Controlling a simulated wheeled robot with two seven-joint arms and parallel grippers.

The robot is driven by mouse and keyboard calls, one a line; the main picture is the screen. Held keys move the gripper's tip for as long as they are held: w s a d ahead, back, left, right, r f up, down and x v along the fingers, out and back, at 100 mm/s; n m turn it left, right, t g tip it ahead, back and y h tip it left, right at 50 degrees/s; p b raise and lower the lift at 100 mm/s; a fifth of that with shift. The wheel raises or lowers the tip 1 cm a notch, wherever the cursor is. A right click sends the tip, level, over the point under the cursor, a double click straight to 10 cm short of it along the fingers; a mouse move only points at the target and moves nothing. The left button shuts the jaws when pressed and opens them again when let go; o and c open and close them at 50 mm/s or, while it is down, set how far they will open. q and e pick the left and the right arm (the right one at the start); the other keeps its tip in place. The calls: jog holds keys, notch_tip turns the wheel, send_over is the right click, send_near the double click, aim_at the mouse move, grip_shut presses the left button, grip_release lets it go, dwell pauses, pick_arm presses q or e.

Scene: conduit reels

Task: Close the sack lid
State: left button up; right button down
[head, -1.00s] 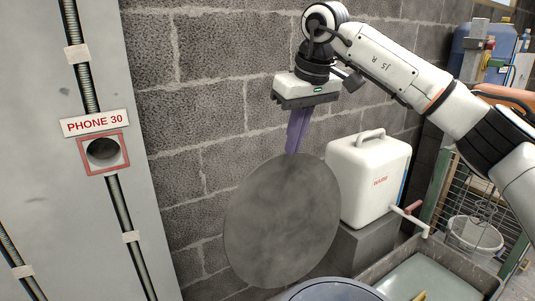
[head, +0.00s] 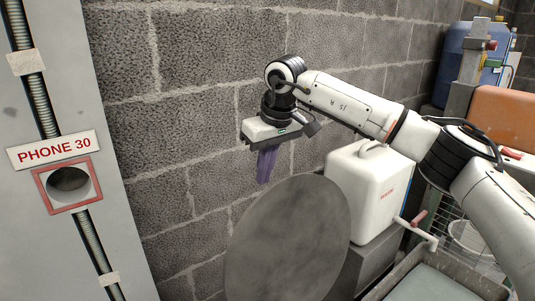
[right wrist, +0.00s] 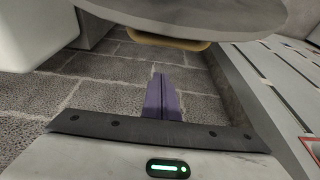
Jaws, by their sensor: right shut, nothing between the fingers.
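The lid (head: 287,240) is a round, dark grey disc that stands tilted up in the lower middle of the head view. In the right wrist view the grey lid (right wrist: 215,16) fills the top, with a tan handle-like bar (right wrist: 172,41) under its edge. My right gripper (head: 265,178) has purple fingers and is shut and empty, just left of the lid's upper edge, on the wall side. Its fingers also show in the right wrist view (right wrist: 162,98), apart from the bar. The sack body is not visible. My left gripper is out of view.
A block wall (head: 190,90) runs behind the lid. A white container (head: 372,190) stands close to the lid's right on a grey block. A grey trough (head: 425,285) lies at the lower right.

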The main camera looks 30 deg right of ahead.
jog(key=shift+s+d+f, duration=0.1)
jog(key=shift+s+f, duration=0.25)
jog(key=shift+s, duration=0.55)
jog(key=shift+s+d+f, duration=0.1)
jog(key=shift+s+f, duration=0.2)
jog(key=shift+s, duration=0.55)
